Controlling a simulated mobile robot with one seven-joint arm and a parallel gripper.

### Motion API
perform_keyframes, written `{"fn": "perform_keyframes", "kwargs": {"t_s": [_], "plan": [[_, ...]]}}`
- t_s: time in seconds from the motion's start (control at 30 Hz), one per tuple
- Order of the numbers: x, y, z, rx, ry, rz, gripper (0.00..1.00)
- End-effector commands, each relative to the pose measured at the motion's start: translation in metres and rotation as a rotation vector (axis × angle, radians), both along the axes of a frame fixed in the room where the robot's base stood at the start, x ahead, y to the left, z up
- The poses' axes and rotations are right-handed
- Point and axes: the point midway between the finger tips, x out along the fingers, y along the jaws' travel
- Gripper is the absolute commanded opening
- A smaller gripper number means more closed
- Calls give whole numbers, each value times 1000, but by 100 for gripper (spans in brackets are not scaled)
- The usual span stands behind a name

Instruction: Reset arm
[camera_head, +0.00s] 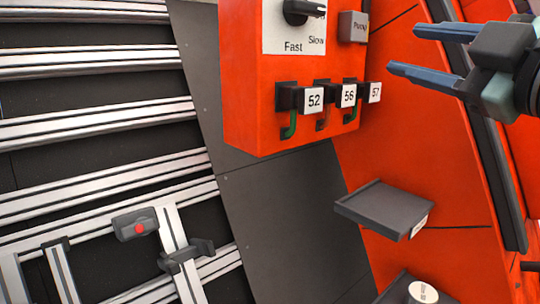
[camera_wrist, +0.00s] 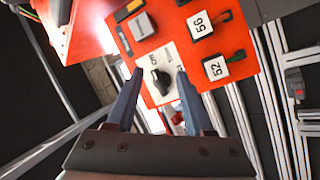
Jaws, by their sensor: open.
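My gripper (camera_head: 402,50) is at the upper right of the head view, its two blue fingers apart and pointing left, with nothing between them. It also shows in the wrist view (camera_wrist: 159,76), where the fingers frame the black rotary knob (camera_wrist: 161,83) on the orange control box. In the head view, the orange box (camera_head: 250,105) is left of my gripper, with the knob (camera_head: 302,10) on a white plate marked Fast and Slow. I cannot tell the exact gap between fingertips and box, but nothing is held.
Hooks labelled 52 (camera_head: 314,98), 56 (camera_head: 348,95) and 57 (camera_head: 375,92) line the box's lower edge. A small grey shelf (camera_head: 385,207) sticks out from the orange panel below. Metal rails (camera_head: 90,118) fill the left, with a red-dotted grey block (camera_head: 135,225) low down.

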Motion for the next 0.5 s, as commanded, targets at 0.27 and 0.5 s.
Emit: {"fn": "perform_keyframes", "kwargs": {"t_s": [0.27, 0.5], "plan": [[-6, 104, -26, 530, -180, -77, 52], [-87, 171, -14, 862, -411, 84, 52]]}}
